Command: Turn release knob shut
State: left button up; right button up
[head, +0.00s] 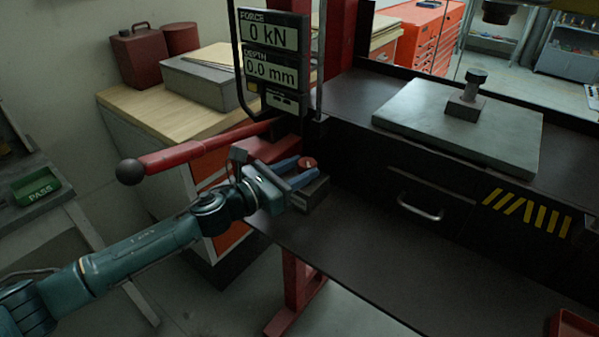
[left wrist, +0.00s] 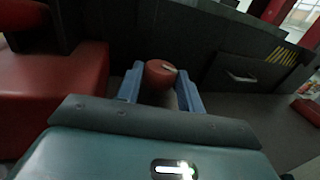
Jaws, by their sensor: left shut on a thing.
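The release knob (head: 307,162) is a small round red knob with a pale mark on top, on a dark block beside the red pump body. In the left wrist view the knob (left wrist: 160,74) sits between the two blue fingers of my left gripper (left wrist: 161,88). My left gripper (head: 296,172) reaches it from the left in the head view and is shut on it. The lower part of the knob is hidden by the fingers. My right gripper is in neither view.
A red pump lever (head: 190,154) with a black ball end (head: 130,172) sticks out left, above my left arm. A display (head: 272,60) reads 0 kN and 0.0 mm. A steel plate (head: 460,125) lies on the press bed at right. The dark shelf front is clear.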

pick_arm(q)
jog(key=shift+w+a+m+g+h, duration=0.1)
jog(key=shift+m+g+h, duration=0.3)
jog(key=shift+g, duration=0.1)
jog(key=o, duration=1)
